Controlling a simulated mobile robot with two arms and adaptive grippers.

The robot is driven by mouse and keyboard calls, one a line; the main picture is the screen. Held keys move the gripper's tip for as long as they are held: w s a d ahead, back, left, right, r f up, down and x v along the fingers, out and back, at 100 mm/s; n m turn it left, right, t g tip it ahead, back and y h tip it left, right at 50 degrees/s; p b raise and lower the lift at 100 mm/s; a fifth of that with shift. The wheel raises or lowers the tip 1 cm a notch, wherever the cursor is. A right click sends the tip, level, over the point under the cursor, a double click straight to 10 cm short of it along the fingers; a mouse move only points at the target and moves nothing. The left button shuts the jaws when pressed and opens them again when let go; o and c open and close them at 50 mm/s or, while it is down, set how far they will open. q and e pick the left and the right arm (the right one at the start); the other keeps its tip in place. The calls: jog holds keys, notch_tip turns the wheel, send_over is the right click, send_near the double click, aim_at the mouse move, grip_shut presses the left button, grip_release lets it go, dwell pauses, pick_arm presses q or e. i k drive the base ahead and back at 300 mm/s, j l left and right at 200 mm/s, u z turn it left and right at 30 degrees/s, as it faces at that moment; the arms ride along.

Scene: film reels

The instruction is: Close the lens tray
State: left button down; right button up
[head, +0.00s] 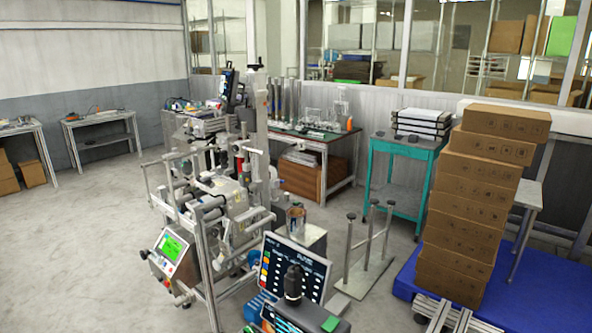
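I cannot make out a lens tray for certain in the head view. A metal frame machine (215,190) with rollers and an upright column stands in the middle. A small control box with a green screen (173,247) is at its lower left. A dark monitor (293,272) with coloured buttons stands at the bottom centre, with a black knobbed object (293,284) in front of it. Neither of my grippers is in view.
A teal table (405,147) holds stacked white and black flat items (422,122). A workbench (318,140) stands behind the machine. The left floor (80,255) is open.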

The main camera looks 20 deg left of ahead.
aim_at(206, 178)
jog(key=i+j+u, duration=0.15)
jog(key=j, duration=0.25)
jog(key=i+j+u, duration=0.1)
jog(key=j, duration=0.25)
jog(key=i+j+u, duration=0.15)
jog(key=j, duration=0.2)
jog(key=i+j+u, duration=0.1)
jog(key=j, duration=0.25)
